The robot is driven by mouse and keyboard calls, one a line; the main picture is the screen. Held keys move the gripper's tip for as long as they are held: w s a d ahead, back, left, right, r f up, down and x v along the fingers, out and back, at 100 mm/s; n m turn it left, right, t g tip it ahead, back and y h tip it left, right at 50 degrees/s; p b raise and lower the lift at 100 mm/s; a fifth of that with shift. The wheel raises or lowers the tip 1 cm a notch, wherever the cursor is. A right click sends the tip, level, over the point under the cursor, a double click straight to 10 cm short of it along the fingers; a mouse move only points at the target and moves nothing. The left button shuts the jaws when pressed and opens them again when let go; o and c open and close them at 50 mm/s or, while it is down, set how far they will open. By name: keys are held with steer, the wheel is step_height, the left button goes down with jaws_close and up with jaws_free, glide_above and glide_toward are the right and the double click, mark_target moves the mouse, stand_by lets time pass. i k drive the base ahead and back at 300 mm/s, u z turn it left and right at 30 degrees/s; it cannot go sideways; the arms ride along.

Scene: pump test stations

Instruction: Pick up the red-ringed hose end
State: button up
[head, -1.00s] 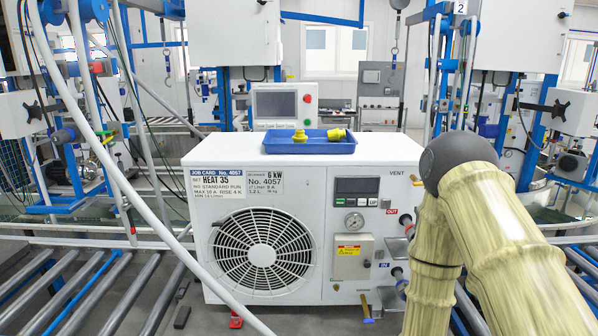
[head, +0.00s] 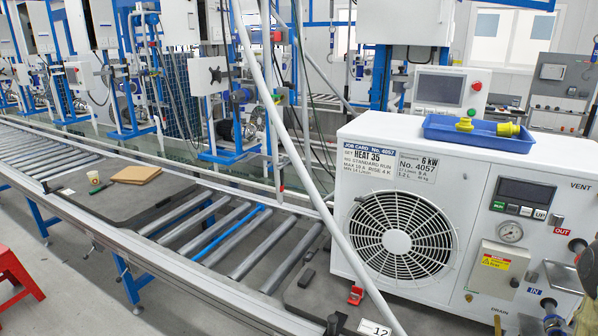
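A long pale hose (head: 318,170) runs down from the top, across the front left of the white test unit (head: 350,215), and out at the bottom edge. The unit's red OUT label (head: 562,231) and blue IN label (head: 534,291) show at the right.
A blue tray (head: 440,133) with yellow fittings (head: 507,129) sits on the unit. A red clip (head: 355,295) lies by its foot. The roller conveyor (head: 225,250) runs left, carrying a brown board (head: 138,174). A red stool (head: 15,272) stands at the far left.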

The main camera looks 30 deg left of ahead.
mark_target(282, 162)
steer(key=u, duration=0.1)
steer(key=i, duration=0.65)
steer(key=u, duration=1.15)
